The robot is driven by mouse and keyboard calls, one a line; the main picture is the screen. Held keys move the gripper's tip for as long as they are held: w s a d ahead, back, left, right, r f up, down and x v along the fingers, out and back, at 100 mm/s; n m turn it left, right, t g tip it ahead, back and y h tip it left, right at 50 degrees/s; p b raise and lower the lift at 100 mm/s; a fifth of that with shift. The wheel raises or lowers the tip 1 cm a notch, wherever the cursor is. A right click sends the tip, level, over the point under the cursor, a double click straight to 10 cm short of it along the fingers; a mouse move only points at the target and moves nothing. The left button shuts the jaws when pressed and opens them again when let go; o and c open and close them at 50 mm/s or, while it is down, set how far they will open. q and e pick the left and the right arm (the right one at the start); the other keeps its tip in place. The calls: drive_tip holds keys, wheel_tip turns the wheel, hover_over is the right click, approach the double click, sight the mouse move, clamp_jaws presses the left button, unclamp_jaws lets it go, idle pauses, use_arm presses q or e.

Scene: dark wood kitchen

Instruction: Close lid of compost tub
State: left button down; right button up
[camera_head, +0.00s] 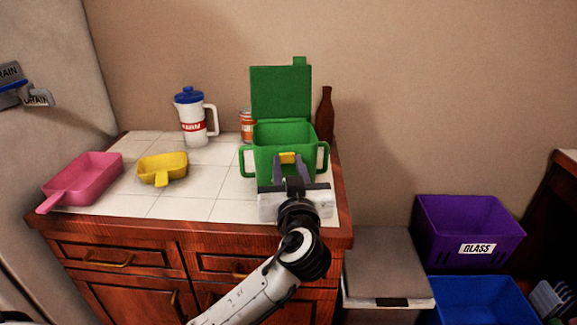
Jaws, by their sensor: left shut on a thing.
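The green compost tub (262,162) stands on the tiled counter in the head view, with a handle on each side. Its green lid (281,93) stands up open at the back edge, with a small tab on top. My left gripper (289,161) is at the tub's front wall. Its fingers are closed on a small yellow piece (287,157) at the tub's front rim. The gripper and wrist hide the lower front of the tub. My right gripper is out of view.
A brown bottle (325,115) and an orange can (247,125) stand close to the tub. A white pitcher (192,120), yellow scoop (163,167) and pink pan (84,176) are to the left. Purple (468,228) and blue (484,299) bins are at lower right.

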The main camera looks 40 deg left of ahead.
use_arm(q)
drive_tip(key=shift+f+b, duration=0.15)
drive_tip(key=shift+b, duration=0.4)
drive_tip(key=c, duration=1.4)
unclamp_jaws()
drive_tip(key=shift+a, duration=0.1)
drive_tip(key=shift+o, duration=0.2)
drive_tip(key=b+v, duration=0.1)
drive_tip(key=v, duration=0.9)
